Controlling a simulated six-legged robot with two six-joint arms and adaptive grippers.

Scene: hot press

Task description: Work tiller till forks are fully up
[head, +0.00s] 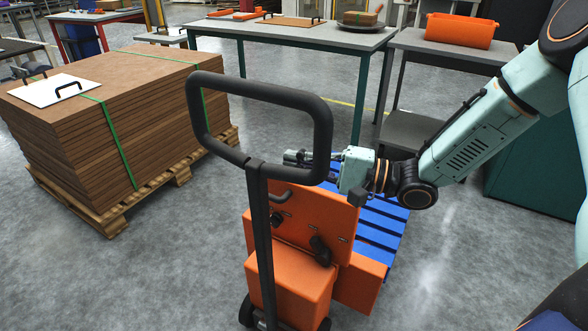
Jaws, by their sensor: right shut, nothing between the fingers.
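The tiller (257,255) is a black upright bar topped by a large closed loop handle (222,82). It stands nearly upright at the front of an orange pallet truck (290,285). My right gripper (293,157) is shut and empty. It reaches in from the right, and its fingers show through the loop, behind the loop's lower right side. I cannot tell whether they touch it. The forks are hidden behind the orange body and under a blue slatted pallet (381,219). My left gripper is out of view.
A strapped stack of brown boards (95,130) on a wooden pallet (125,208) stands at the left. A long table (300,35) and a side table (440,47) with an orange bin (461,30) stand behind. Grey floor is open at the front left and front right.

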